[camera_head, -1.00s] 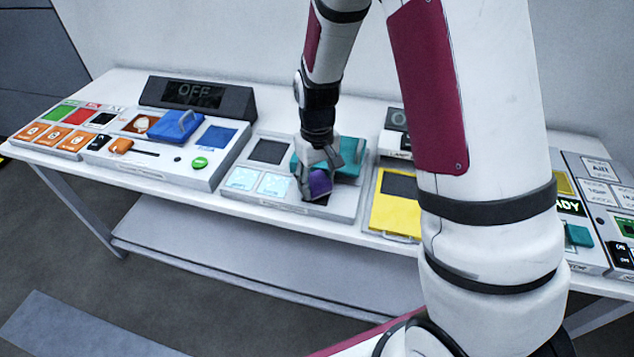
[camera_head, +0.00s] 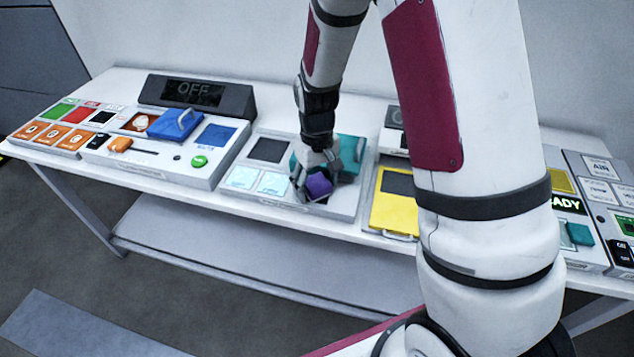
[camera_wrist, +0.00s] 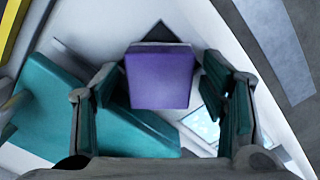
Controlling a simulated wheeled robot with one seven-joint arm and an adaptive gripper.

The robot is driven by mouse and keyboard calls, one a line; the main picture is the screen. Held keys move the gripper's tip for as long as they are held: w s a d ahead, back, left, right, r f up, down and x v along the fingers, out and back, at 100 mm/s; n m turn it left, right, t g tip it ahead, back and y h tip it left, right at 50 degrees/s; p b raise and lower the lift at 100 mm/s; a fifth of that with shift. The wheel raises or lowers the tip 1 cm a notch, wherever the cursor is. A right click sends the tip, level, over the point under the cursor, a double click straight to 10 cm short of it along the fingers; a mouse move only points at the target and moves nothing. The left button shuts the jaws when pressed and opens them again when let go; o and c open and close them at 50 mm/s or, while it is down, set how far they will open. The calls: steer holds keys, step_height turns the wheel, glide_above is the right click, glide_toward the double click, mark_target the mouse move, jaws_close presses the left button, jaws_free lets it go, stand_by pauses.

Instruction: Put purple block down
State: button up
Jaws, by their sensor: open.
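The purple block (camera_head: 318,185) sits on the grey-white panel (camera_head: 262,208) in the middle of the table, over a dark square recess. My gripper (camera_head: 319,188) is open around it from above. In the wrist view the purple block (camera_wrist: 160,76) lies between and beyond the two fingers (camera_wrist: 165,112), with gaps on both sides and no clear contact. A dark edge of the recess shows behind the block. Whether the block is fully seated in it I cannot tell.
A teal lid (camera_head: 352,152) with a handle lies right beside my gripper on the same panel. A yellow cover (camera_head: 395,210) is to the right. A blue lid (camera_head: 176,124) and an OFF display (camera_head: 197,92) stand to the left.

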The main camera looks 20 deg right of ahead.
mark_target(317, 183)
step_height(317, 183, up, 13)
steer(key=s+r+t, duration=0.2)
steer(key=s+r, duration=0.9)
steer(key=s+r+m+t, duration=0.1)
steer(key=s+r, duration=0.1)
steer(key=s, duration=1.2)
steer(key=shift+d+r+m+t, duration=0.15)
steer(key=shift+m+t, duration=0.15)
steer(key=shift+m, duration=0.1)
steer(key=shift+s, duration=0.1)
step_height(317, 183, up, 3)
steer(key=shift+f+t+p, duration=0.2)
steer(key=shift+t+p, duration=0.1)
steer(key=shift+p, duration=0.9)
steer(key=shift+o, duration=0.5)
